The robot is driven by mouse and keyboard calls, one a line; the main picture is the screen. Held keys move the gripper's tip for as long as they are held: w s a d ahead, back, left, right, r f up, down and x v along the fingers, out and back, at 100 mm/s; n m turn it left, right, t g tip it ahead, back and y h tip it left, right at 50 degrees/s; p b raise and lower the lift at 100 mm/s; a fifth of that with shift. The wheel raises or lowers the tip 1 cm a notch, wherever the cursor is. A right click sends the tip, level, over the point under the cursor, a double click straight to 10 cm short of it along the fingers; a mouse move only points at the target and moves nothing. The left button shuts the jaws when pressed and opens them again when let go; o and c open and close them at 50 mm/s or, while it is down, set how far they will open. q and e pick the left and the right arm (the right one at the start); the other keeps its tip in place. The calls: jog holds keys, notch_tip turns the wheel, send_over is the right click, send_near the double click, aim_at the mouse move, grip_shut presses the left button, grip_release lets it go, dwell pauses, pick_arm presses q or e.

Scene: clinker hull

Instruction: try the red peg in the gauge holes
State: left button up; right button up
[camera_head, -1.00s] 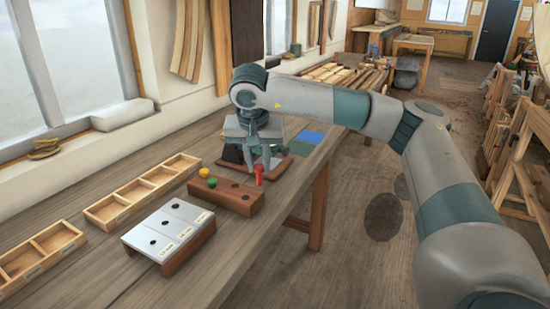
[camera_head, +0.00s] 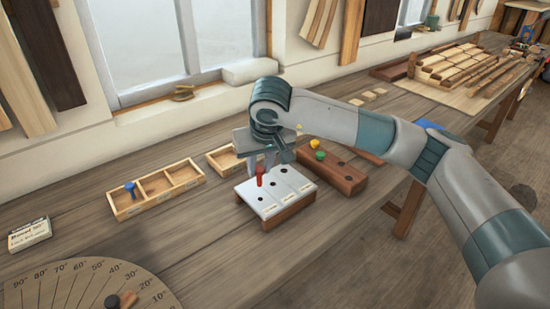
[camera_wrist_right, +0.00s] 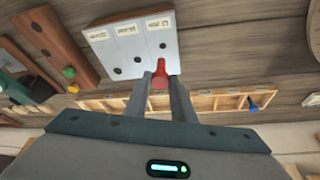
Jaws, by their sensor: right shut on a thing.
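The red peg (camera_head: 260,178) is in my right gripper (camera_head: 262,168), which is shut on it above the gauge. The peg also shows between the fingers in the right wrist view (camera_wrist_right: 159,80). The gauge (camera_head: 295,204) is a pale plate on a brown wooden base, with a row of dark holes and small labels. In the right wrist view the plate (camera_wrist_right: 146,38) shows three empty holes, and the peg appears near its edge, apart from them. How high the peg is over the plate I cannot tell. My left gripper is not in view.
A brown peg block (camera_head: 345,181) with a yellow peg (camera_head: 314,143) and a green peg (camera_head: 320,155) stands right of the gauge. A divided wooden tray (camera_head: 120,212) holding a blue peg (camera_head: 130,188) lies left. An angle board (camera_head: 60,290) is front left.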

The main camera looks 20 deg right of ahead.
aim_at(260, 182)
jog(key=shift+f, duration=0.1)
dwell(0.3)
jog(key=shift+f, duration=1.95)
jog(key=shift+f+b, duration=0.4)
jog(key=shift+b, duration=0.6)
jog(key=shift+f, duration=0.2)
jog(key=shift+r, duration=0.1)
jog(key=shift+r+b, duration=0.3)
jog(key=shift+r, duration=1.25)
